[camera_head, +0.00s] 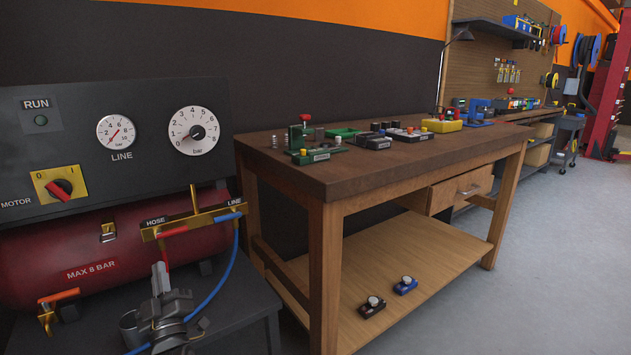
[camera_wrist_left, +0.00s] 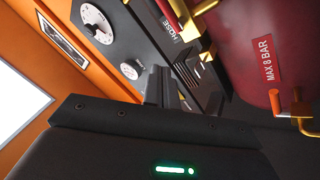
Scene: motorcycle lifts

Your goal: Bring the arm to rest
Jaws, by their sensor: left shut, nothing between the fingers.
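My left gripper (camera_head: 160,281) is low in the left part of the head view, in front of the compressor's red tank. Its fingers are together with nothing between them, pointing up. In the left wrist view the shut fingers (camera_wrist_left: 164,88) show before the compressor's dark panel. My right gripper is in neither view. The compressor has a red tank (camera_head: 50,262), a red motor switch (camera_head: 60,189) on a yellow plate, and two dial gauges, the larger gauge (camera_head: 193,130) at right. The brass manifold (camera_head: 195,217) carries a blue lever marked LINE and a red one marked HOSE.
A blue hose (camera_head: 222,285) hangs close to the right of my left gripper. An orange-handled drain valve (camera_head: 58,297) juts out at lower left. A wooden workbench (camera_head: 430,176) with small devices stands to the right. Open floor (camera_head: 560,250) lies beyond it.

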